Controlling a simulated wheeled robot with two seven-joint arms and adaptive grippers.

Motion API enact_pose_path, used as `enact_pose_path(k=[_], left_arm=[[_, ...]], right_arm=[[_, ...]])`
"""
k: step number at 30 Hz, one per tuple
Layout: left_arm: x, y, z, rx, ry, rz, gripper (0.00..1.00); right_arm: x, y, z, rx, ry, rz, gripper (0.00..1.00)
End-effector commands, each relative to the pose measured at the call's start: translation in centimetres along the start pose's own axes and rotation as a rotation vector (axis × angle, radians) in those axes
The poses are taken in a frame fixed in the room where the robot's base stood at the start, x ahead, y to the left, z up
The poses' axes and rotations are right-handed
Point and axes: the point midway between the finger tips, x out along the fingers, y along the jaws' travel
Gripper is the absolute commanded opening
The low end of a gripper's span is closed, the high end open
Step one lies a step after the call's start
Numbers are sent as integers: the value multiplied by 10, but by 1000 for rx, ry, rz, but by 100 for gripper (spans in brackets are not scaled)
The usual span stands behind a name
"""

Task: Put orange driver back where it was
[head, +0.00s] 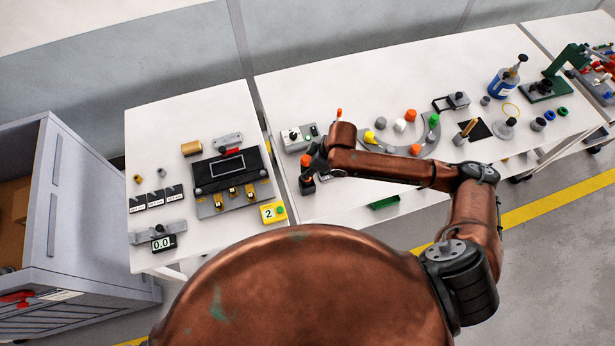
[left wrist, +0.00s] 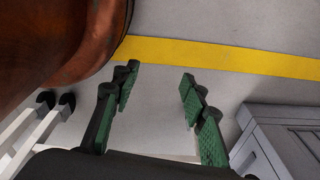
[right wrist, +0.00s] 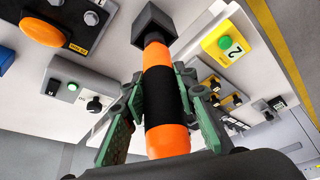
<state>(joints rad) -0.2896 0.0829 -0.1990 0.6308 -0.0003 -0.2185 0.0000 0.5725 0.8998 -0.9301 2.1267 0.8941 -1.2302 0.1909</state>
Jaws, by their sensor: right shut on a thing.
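The orange driver (right wrist: 158,90), orange with a black band around its middle, is between the fingers of my right gripper (right wrist: 158,108). In the head view its orange end (head: 305,160) shows beside the right gripper (head: 314,167), over the front left part of the middle table. A dark square block (right wrist: 154,22) is at the driver's far end; a dark block (head: 307,187) shows below the gripper in the head view. I cannot tell whether the driver is seated in it. My left gripper (left wrist: 157,90) is open and empty above the floor.
A grey box with a green light (head: 297,137) stands close by the right gripper. The left table carries a black-topped fixture (head: 232,172) and a yellow "2" tag (head: 272,212). A curved grey rack (head: 376,143) with coloured pieces lies behind my right forearm.

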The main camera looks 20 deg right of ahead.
Motion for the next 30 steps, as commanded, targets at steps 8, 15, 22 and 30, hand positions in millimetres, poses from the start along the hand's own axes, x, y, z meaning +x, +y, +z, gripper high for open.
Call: enact_pose_path(k=[8, 15, 22, 30], left_arm=[[1, 5, 11, -3, -15, 5, 40], [2, 7, 26, -6, -33, 6, 40], [2, 6, 21, -4, -28, 6, 40], [2, 6, 12, -3, -17, 6, 40]], right_arm=[[20, 0, 9, 1, 2, 1, 0], [40, 1, 16, 1, 4, 3, 0], [40, 1, 16, 1, 4, 3, 0], [43, 0, 18, 1, 1, 2, 39]])
